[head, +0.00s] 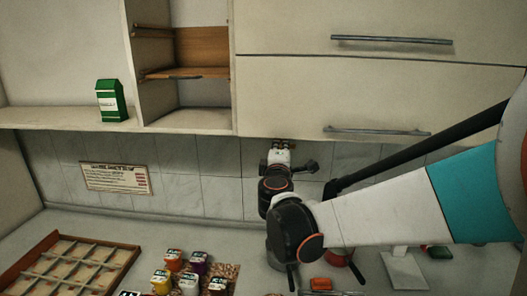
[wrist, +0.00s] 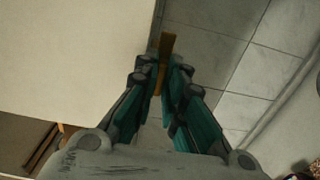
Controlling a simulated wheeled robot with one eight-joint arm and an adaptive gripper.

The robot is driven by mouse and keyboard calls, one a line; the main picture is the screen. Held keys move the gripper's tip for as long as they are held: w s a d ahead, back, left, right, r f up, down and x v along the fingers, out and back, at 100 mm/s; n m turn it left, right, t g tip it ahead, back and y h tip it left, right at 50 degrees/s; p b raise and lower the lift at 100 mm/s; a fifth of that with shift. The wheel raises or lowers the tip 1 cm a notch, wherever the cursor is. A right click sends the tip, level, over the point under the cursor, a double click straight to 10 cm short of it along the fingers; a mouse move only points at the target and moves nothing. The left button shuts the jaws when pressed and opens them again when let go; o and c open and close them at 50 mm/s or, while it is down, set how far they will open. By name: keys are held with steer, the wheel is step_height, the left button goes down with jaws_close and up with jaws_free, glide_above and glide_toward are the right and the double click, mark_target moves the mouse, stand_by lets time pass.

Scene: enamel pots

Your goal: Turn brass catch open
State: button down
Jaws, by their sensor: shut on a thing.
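The brass catch (wrist: 167,43) shows in the wrist view as a narrow flat bar standing between my fingertips and sticking out beyond them. My gripper (wrist: 161,78), with dark and teal fingers, is shut on the catch. In the head view my gripper (head: 283,146) is at the lower edge of the cream wall cabinet (head: 290,105), in front of the tiled wall. The catch is too small and covered there to make out. Most of its mounting is hidden by the fingers.
An open shelf niche (head: 190,95) and a green carton (head: 110,100) are left of the cabinet. Below, the counter holds a wooden divided tray (head: 127,258), several small jars (head: 174,260) and an orange block (head: 320,284). A printed sign (head: 115,178) hangs on the tiles.

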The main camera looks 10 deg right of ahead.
steer(key=shift+f, duration=0.1)
steer(key=c, duration=1.7)
jaws_free()
steer(key=shift+s, duration=0.15)
steer(key=v, duration=1.2)
